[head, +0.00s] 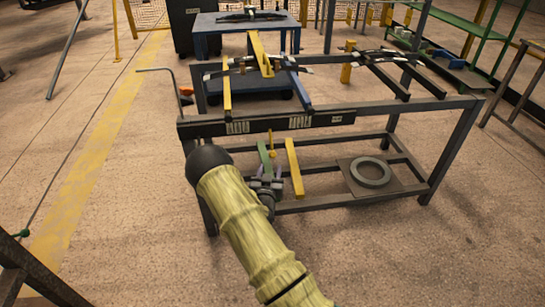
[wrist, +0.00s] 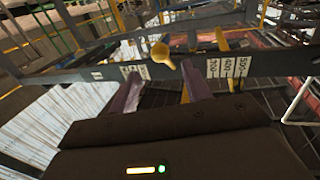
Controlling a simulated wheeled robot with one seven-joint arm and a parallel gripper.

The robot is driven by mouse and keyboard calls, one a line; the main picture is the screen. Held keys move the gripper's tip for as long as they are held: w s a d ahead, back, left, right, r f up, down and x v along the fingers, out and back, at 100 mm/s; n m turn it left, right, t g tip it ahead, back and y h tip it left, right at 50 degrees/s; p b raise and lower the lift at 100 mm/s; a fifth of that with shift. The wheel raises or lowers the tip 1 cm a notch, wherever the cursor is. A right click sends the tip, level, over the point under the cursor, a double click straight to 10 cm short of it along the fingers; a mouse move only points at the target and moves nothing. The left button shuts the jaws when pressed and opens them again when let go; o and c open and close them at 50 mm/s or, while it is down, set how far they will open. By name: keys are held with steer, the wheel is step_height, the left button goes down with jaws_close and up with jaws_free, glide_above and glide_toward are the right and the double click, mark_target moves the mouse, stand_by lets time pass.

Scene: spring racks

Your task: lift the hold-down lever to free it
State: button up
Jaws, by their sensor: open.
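A thin yellow lever with a rounded knob (head: 272,154) shows at the front beam of the rack; it looks like the hold-down lever. Its yellow knob (wrist: 162,54) also shows in the wrist view, between and beyond my fingertips. My gripper (head: 267,181) is open, just below the front beam, with its two purplish fingers apart. In the wrist view my gripper (wrist: 160,88) holds nothing. The knob appears clear of both fingers, though the exact depth gap is hard to tell.
The dark front beam (head: 205,129) with white labels crosses just above my gripper. A yellow bar (head: 295,168) and a green bar (head: 264,155) stand close beside it. A grey ring (head: 372,171) lies on the lower shelf. Floor to the left is open.

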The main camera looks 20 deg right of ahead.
mark_target(272, 157)
steer(key=b+x, duration=0.1)
steer(key=x, duration=0.7)
steer(key=shift+w+d, duration=0.15)
steer(key=shift+w, duration=0.15)
jaws_close()
